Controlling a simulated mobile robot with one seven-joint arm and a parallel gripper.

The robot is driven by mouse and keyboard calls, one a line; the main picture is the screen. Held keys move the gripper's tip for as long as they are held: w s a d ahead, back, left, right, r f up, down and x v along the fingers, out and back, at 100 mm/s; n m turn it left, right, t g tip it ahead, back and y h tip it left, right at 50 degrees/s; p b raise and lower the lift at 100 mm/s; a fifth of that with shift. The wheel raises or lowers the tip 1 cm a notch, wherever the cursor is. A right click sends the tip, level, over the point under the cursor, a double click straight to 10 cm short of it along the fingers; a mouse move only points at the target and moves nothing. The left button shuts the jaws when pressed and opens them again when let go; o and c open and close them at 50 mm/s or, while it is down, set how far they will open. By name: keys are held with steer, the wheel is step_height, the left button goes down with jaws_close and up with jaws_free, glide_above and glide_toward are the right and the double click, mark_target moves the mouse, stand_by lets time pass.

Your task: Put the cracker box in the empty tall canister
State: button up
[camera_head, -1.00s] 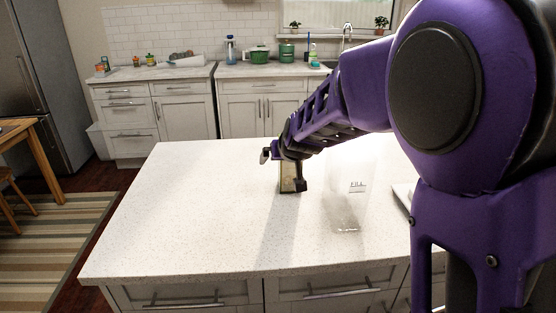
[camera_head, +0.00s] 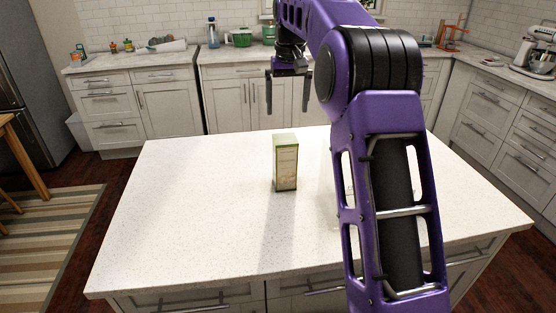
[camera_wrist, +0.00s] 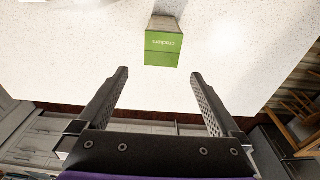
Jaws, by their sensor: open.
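The cracker box (camera_head: 285,165) stands upright on the white island, pale with a greenish top. In the wrist view its green top (camera_wrist: 163,42) lies just beyond the fingertips. My gripper (camera_head: 288,98) is open and empty, above and apart from the box, with its fingers pointing down in the head view. Its two fingers (camera_wrist: 160,76) are spread wide in the wrist view. The tall clear canister is almost wholly hidden behind my purple arm in the head view, to the right of the box.
The island top (camera_head: 200,190) is bare to the left of the box. Cabinets and a back counter (camera_head: 130,58) with a green pot (camera_head: 241,38) and a blue bottle (camera_head: 213,34) stand beyond a floor gap. A stand mixer (camera_head: 535,50) is at far right.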

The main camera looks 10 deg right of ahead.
mark_target(286, 137)
steer(key=f, duration=0.7)
steer(key=w+f, duration=0.1)
steer(key=f, duration=0.2)
steer(key=shift+f, duration=0.15)
steer(key=shift+s+a+f+b, duration=0.1)
steer(key=shift+f+b, duration=0.15)
steer(key=shift+f, duration=1.1)
steer(key=shift+s+a+f+b, duration=0.1)
steer(key=shift+f+b, duration=0.1)
steer(key=shift+f, duration=1.15)
steer(key=shift+r, duration=0.1)
jaws_close()
